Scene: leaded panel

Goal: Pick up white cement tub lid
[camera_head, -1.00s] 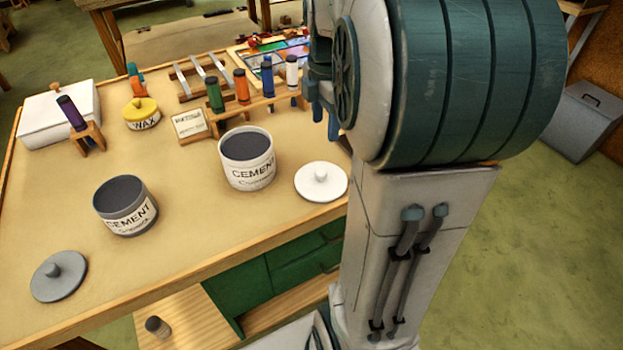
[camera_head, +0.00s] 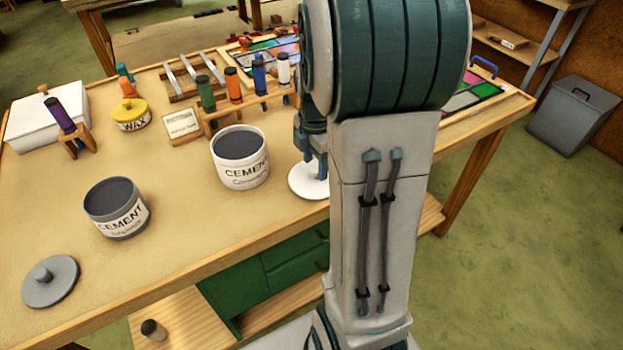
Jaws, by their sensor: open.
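The white cement tub lid (camera_head: 303,187) lies flat on the worktable, right of the white cement tub (camera_head: 240,160). My gripper (camera_head: 314,163) is open, pointing down over the lid. Its blue fingers hide the lid's knob, and my arm covers the lid's right side. I cannot tell whether the fingers touch the lid. The white tub is uncovered and holds dark grey cement.
A grey cement tub (camera_head: 117,210) stands uncovered at left, with its grey lid (camera_head: 50,281) near the front edge. Behind are a wooden rack of coloured tubes (camera_head: 245,103), a yellow-lidded wax tub (camera_head: 131,115) and a small cream box (camera_head: 182,128). The table's front middle is clear.

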